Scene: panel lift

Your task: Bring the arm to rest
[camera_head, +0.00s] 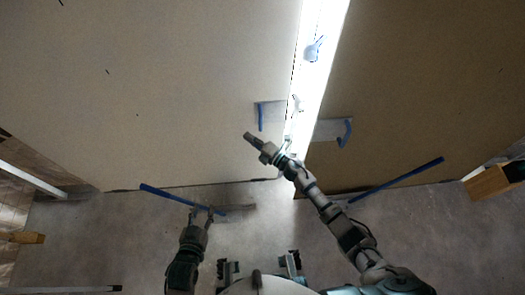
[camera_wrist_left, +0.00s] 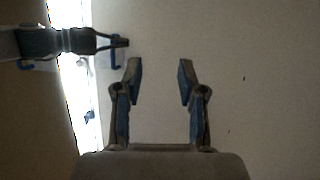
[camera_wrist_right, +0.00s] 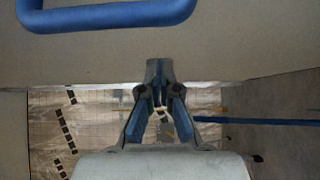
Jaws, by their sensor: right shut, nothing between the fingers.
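My left gripper (camera_head: 202,212) is at the lower left in the head view, in front of the lower edge of the pale left panel (camera_head: 150,90). In the left wrist view the left gripper (camera_wrist_left: 160,70) has its fingers apart with nothing between them. My right gripper (camera_head: 252,139) is over the left panel, close to the bright gap. In the right wrist view the right gripper (camera_wrist_right: 159,68) has its fingertips together and holds nothing. A blue handle (camera_wrist_right: 110,17) crosses the top of that view, apart from the fingertips.
The brown right panel (camera_head: 420,80) lies across the bright gap (camera_head: 315,60). Blue handles sit on the left panel (camera_head: 260,116) and right panel (camera_head: 346,133). Blue bars show at the lower left (camera_head: 165,194) and right (camera_head: 400,181). A wooden block (camera_head: 488,183) is at far right. Grey floor is below.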

